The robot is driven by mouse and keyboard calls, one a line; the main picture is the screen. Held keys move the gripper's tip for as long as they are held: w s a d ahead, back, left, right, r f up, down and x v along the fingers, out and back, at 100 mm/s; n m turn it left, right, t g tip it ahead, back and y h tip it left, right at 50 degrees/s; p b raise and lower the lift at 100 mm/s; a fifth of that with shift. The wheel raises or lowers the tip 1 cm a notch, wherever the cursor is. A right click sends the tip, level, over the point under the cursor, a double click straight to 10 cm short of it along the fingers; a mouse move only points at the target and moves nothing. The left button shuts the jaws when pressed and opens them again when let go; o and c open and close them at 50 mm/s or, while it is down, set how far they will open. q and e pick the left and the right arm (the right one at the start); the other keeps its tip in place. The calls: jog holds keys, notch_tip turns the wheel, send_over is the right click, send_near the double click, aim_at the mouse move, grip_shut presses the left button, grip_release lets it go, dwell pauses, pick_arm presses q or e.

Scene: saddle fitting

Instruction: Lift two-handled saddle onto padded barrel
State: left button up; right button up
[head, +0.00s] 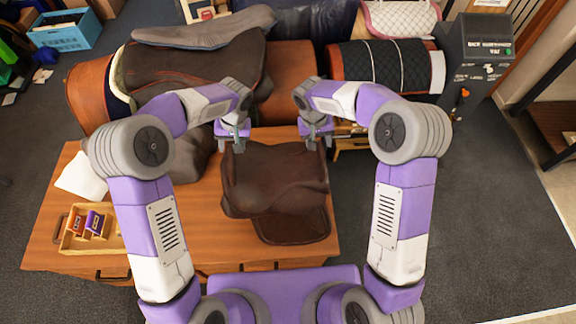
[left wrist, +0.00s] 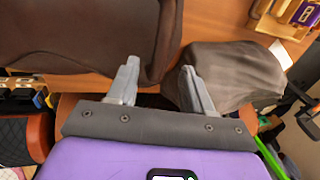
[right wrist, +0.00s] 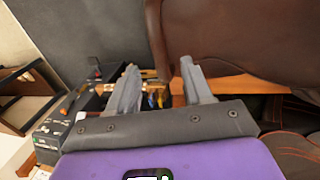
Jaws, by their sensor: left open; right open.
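A dark brown leather saddle (head: 275,175) lies on the wooden table, its flap hanging toward me. My left gripper (head: 235,138) is at its far left corner, open and empty. In the left wrist view the fingers (left wrist: 157,72) stand apart, with the saddle's edge (left wrist: 135,35) just ahead. My right gripper (head: 315,138) is at its far right corner, also open. In the right wrist view the saddle's edge (right wrist: 225,40) is ahead of the fingers (right wrist: 158,75). I cannot make out the handles. The brown padded barrel (head: 290,72) lies behind the table.
Another brown saddle (head: 195,70) covers the barrel's left part, and a black quilted pad (head: 380,68) lies at its right. A wooden tray (head: 75,243) with small boxes and a white cloth (head: 82,178) are on the table's left. A dark box (head: 475,55) stands at right.

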aim_at(231, 157)
pick_arm(q)
jog(key=shift+s+a+f, duration=0.1)
jog(key=shift+s+f, duration=0.2)
jog(key=f, duration=0.3)
jog(key=a+f, duration=0.1)
jog(key=f, duration=0.3)
jog(key=shift+a, duration=0.15)
pick_arm(e)
jog(key=f, duration=0.2)
jog(key=d+f, duration=0.1)
jog(key=f, duration=0.4)
jog(key=shift+s+d+f, duration=0.2)
jog(key=shift+s+d, duration=0.05)
pick_arm(q)
jog(key=shift+r, duration=0.1)
grip_shut()
pick_arm(e)
grip_shut()
pick_arm(q)
jog(key=shift+w+r, duration=0.1)
jog(key=shift+w, duration=0.05)
pick_arm(e)
jog(key=shift+r, duration=0.1)
